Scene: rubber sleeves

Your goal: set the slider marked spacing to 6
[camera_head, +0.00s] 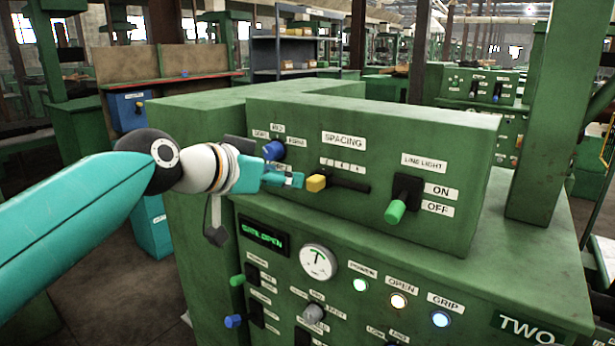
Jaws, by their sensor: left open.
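The spacing slider has a yellow knob (316,183) at the left part of a dark horizontal slot (350,186). A white label reading SPACING (344,141) is above it, with a small scale strip (342,167) between them whose numbers are too small to read surely. My left gripper (289,180), on a teal arm from the left, is open, its teal fingertips just left of the yellow knob. I cannot tell whether they touch it. The left end of the slot is hidden by the knob and gripper. My right gripper is not in view.
A blue knob (274,151) sits just above my gripper. A LINE LIGHT switch with a green tip (395,212) is right of the slot. Below are a gauge (318,262), a display (263,237), lit buttons and more levers. Open room lies in front of the panel.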

